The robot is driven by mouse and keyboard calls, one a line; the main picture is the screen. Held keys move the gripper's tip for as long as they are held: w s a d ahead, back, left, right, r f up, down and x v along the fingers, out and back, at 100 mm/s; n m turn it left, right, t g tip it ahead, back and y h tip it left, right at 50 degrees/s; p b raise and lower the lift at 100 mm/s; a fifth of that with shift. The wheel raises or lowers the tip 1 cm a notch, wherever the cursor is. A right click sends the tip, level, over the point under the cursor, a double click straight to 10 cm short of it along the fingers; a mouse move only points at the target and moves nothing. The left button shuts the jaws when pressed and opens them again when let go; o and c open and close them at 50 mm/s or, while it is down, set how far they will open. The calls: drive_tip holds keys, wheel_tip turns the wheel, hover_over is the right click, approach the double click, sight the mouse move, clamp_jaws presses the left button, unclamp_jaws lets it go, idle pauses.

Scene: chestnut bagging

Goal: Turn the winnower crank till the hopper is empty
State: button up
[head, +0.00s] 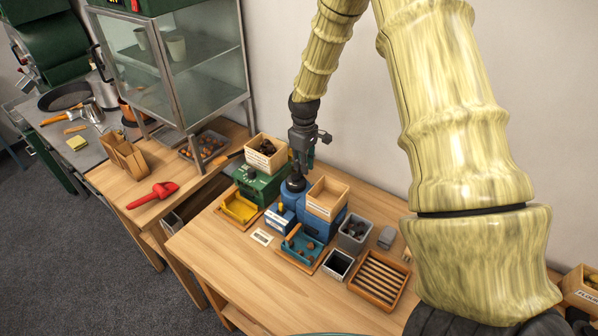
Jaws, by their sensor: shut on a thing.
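My gripper (297,178) points down at the left rear of a blue machine (318,226), shut on what looks like its crank; the grip itself is small and dark, and the crank is mostly hidden. A light wooden hopper (327,197) sits on top of the blue machine. I see bare wood inside it, but its floor is only partly visible. A teal tray (302,246) with a few brown pieces lies in front of the machine.
A green machine (262,184) with a dark-filled wooden box (265,152) and a yellow tray (239,208) stands close on the left. Grey bins (354,231) and a slatted wooden tray (378,278) stand right. The table's front left is clear.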

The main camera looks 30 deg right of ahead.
drive_tip(key=o, duration=0.9)
drive_tip(key=shift+r, duration=3.75)
drive_tip(key=shift+c, duration=0.3)
clamp_jaws()
